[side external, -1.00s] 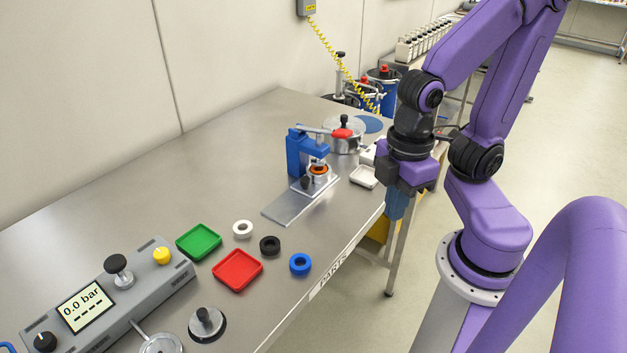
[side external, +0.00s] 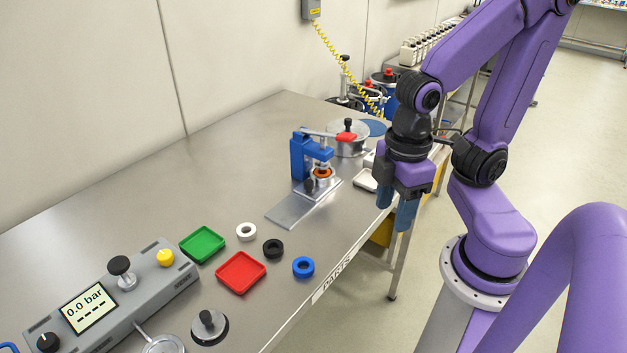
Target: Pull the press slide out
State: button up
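The blue press (side external: 301,160) stands on the steel bench, with its red-tipped lever (side external: 345,137) reaching right. Its slide (side external: 329,188) is a pale plate with a black knob (side external: 309,185) at its front. A holder with an orange ring (side external: 322,173) sits on the slide under the press head. A flat grey track (side external: 288,211) extends from the press toward the front left, bare. My gripper (side external: 395,204) hangs to the right of the press, by the bench's front edge, touching nothing. Its two blue fingers point down, apart and empty.
A white tray (side external: 364,180) and a lidded metal pot (side external: 347,148) stand right of and behind the press. A green tray (side external: 202,244), a red tray (side external: 240,272) and white, black and blue rings lie to the left.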

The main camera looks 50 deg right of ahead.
jog(key=w+r+m, duration=0.2)
jog(key=w+m, duration=0.5)
jog(key=m, duration=0.1)
notch_tip(320, 180, up, 4)
jog(key=m, duration=2.4)
send_over(307, 182)
notch_tip(307, 182, down, 18)
jog(key=shift+d+r, duration=0.1)
jog(key=shift+r, duration=0.1)
grip_shut()
